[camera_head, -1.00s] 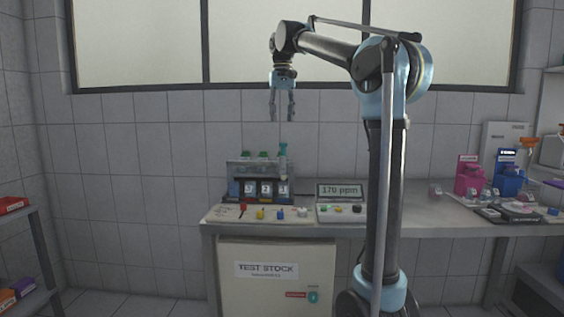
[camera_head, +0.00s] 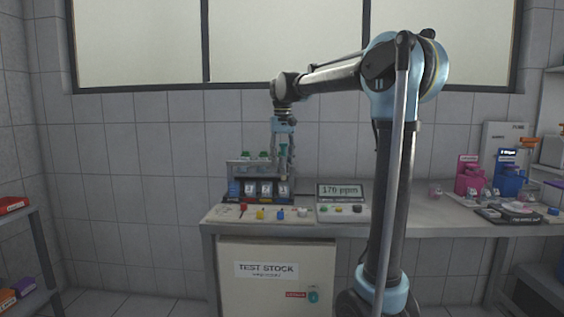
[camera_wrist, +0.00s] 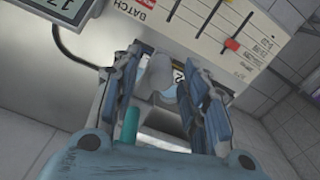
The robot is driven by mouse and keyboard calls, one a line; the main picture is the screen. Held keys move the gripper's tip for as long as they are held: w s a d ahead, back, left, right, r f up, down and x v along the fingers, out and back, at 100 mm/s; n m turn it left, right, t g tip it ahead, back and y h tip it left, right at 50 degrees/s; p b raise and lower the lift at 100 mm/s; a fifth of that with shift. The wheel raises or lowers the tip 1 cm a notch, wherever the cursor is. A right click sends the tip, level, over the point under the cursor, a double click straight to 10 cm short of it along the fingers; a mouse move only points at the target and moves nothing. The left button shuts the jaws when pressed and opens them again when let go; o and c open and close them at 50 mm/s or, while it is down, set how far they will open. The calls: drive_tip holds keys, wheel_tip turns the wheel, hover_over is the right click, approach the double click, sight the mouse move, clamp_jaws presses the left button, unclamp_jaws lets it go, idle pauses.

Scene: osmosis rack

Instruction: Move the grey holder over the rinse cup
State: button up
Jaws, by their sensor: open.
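My gripper (camera_head: 283,168) points straight down at the right end of the test rack (camera_head: 246,170), with its fingers apart. In the head view its fingers overlap the teal-topped piece (camera_head: 283,150) there, which may be the grey holder. In the wrist view my gripper (camera_wrist: 158,62) has a pale grey rounded piece (camera_wrist: 159,74) between its fingers, and a teal cylinder (camera_wrist: 128,126) nearer the palm. I cannot tell whether the fingers touch either. A small clear cup (camera_head: 435,190) stands on the bench at right; I cannot tell whether it is the rinse cup.
Pink (camera_head: 468,178) and blue (camera_head: 510,180) units stand further right. The bench between meter and cup looks mostly clear.

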drive_tip(key=shift+f, duration=0.5)
clamp_jaws()
